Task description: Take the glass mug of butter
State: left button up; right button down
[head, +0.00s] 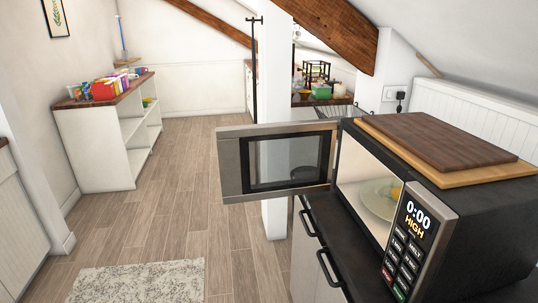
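A microwave (480,225) stands on the dark counter at the right, with its door (232,168) swung wide open to the left. Inside, on the pale round turntable (372,205), there is a small yellow thing (396,190), partly hidden behind the control panel. It may be the glass mug of butter, but I cannot make out a mug's outline or a handle. Neither of my grippers is in view.
Two wooden boards (440,138) lie on top of the microwave. A white pillar (274,100) rises behind the open door. A white shelf unit (95,150) with colourful items stands at the left. A pale rug (140,282) lies on the clear wooden floor.

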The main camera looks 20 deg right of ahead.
aim_at(396, 186)
jog(key=i+j, duration=0.25)
jog(key=i, duration=0.2)
jog(key=i+j+u, duration=0.1)
jog(key=i+j, duration=0.15)
jog(key=i, duration=0.2)
jog(key=i+j, duration=0.2)
jog(key=i, duration=0.25)
jog(key=i+j+z, duration=0.1)
jog(key=i+z, duration=0.15)
jog(key=i, duration=0.25)
jog(key=i+j+z, duration=0.2)
jog(key=i, duration=0.25)
jog(key=i+z, duration=0.15)
jog(key=z, duration=0.25)
jog(key=i+z, duration=0.15)
jog(key=z, duration=0.3)
jog(key=i+j+z, duration=0.15)
jog(key=z, duration=0.25)
jog(key=i+j+z, duration=0.15)
jog(key=z, duration=0.3)
jog(key=i+j+z, duration=0.1)
jog(key=i+z, duration=0.15)
jog(key=z, duration=0.25)
jog(key=i+j+z, duration=0.15)
jog(key=z, duration=0.3)
jog(key=i+j+z, duration=0.2)
jog(key=z, duration=0.3)
jog(key=i+j+z, duration=0.1)
jog(key=j+z, duration=0.25)
jog(key=z, duration=0.15)
